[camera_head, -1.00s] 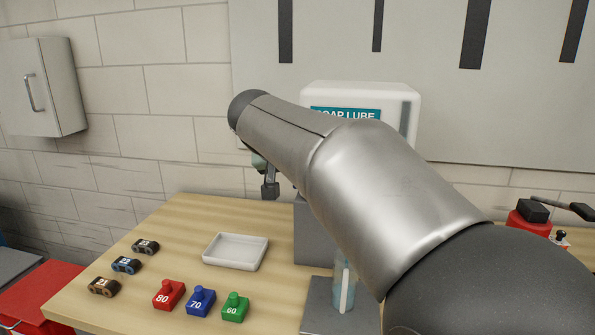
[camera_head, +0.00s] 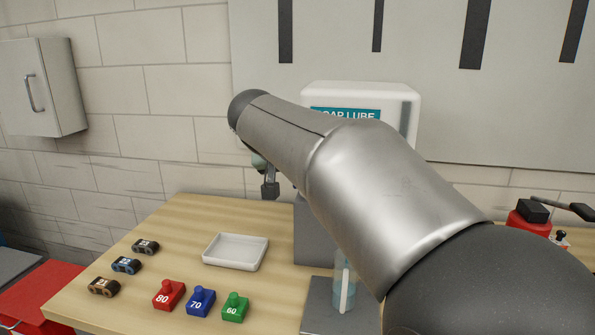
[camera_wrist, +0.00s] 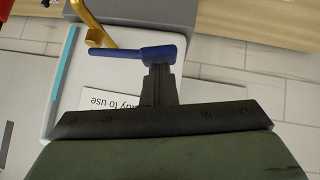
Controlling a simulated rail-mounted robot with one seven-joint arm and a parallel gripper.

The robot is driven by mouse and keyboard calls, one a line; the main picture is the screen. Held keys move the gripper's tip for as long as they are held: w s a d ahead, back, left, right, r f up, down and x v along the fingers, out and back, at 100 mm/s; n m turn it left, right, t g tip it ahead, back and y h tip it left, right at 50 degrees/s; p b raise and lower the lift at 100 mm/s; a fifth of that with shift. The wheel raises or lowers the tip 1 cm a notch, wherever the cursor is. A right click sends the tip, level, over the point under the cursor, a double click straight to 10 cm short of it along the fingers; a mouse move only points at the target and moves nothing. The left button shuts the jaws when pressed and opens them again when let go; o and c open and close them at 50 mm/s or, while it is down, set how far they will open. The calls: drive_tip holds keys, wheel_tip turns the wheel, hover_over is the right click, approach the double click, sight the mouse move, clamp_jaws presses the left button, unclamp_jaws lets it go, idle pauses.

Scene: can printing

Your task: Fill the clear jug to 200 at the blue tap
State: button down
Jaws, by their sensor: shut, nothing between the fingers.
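The tap shows in the wrist view, with a blue lever (camera_wrist: 128,51) and a brass-coloured spout (camera_wrist: 95,22) beside it. My gripper (camera_wrist: 160,70) is shut and empty, its fingertips at the right part of the blue lever; I cannot tell whether they touch it. My gripper also shows in the head view (camera_head: 270,190), beneath the arm and above the back of the table. A clear, bluish vessel, seemingly the jug (camera_head: 342,284), stands upright on a grey block. My arm hides part of it, and its level cannot be read.
A white soap lube dispenser (camera_head: 398,95) stands behind my arm. On the wooden table (camera_head: 180,230) are a white tray (camera_head: 236,263), red, blue and green numbered blocks (camera_head: 201,301), and small dark rollers (camera_head: 126,265) at left. A red item (camera_head: 528,222) is at far right.

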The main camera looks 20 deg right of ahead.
drive_tip(key=shift+d+r+p, duration=0.1)
drive_tip(key=shift+r+p, duration=0.3)
drive_tip(key=shift+r, duration=0.35)
drive_tip(key=shift+r, duration=0.3)
drive_tip(key=w+d+r+p+v, duration=0.1)
drive_tip(key=r+p+v, duration=0.1)
drive_tip(key=v, duration=1)
drive_tip(key=shift+d, duration=0.2)
drive_tip(key=shift+r, duration=0.2)
